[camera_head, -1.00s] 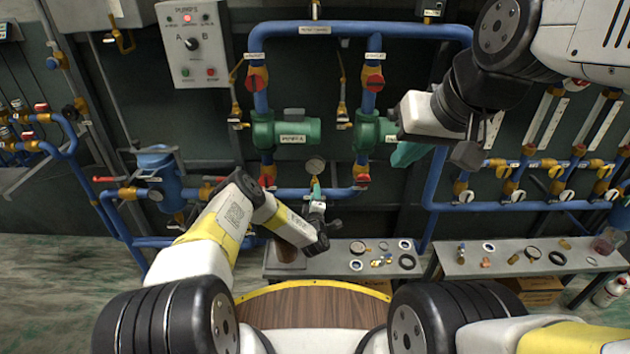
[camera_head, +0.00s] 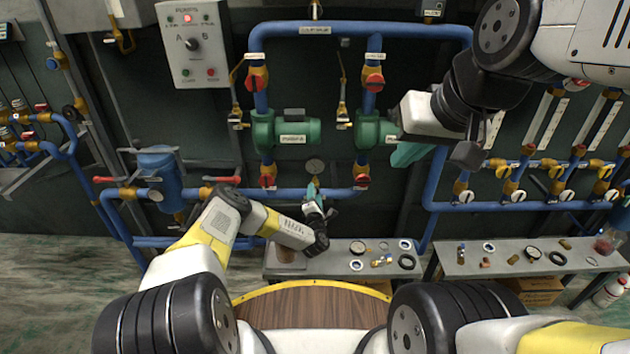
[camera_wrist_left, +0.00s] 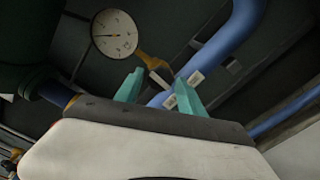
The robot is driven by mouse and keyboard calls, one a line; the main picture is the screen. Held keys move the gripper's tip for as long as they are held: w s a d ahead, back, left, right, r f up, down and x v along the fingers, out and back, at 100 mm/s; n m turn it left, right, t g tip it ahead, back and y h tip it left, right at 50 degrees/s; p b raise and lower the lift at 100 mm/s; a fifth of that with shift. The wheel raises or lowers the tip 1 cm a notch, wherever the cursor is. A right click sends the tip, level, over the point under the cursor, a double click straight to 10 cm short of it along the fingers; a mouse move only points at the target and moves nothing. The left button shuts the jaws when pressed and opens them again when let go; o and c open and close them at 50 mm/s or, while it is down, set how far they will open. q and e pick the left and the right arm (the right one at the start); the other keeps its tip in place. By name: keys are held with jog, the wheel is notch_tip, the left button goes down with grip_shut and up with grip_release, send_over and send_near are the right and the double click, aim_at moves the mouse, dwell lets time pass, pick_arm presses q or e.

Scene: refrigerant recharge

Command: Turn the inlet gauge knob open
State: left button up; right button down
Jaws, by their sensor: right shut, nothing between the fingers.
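The inlet gauge (camera_head: 315,166) is a round white dial at the blue pipe between the two pumps. It also shows at the upper left in the left wrist view (camera_wrist_left: 114,33). Below it in that view is a yellow valve fitting (camera_wrist_left: 150,62) with a pale, thin part that may be its knob handle. My left gripper (camera_head: 313,190) is just below the gauge. In the left wrist view its teal fingers (camera_wrist_left: 160,76) are apart, with the fitting beyond and between their tips. I cannot tell whether they touch it. My right gripper (camera_head: 407,154) is shut and empty beside the right pump.
Blue pipes with red-handled valves (camera_head: 268,181) surround the gauge. Green pumps (camera_head: 298,132) stand above it. A grey bench (camera_head: 340,270) with several small fittings lies below my left gripper. A control box (camera_head: 192,45) hangs at upper left.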

dwell(0.3)
pick_arm(q)
jog(key=s, duration=0.7)
dwell(0.4)
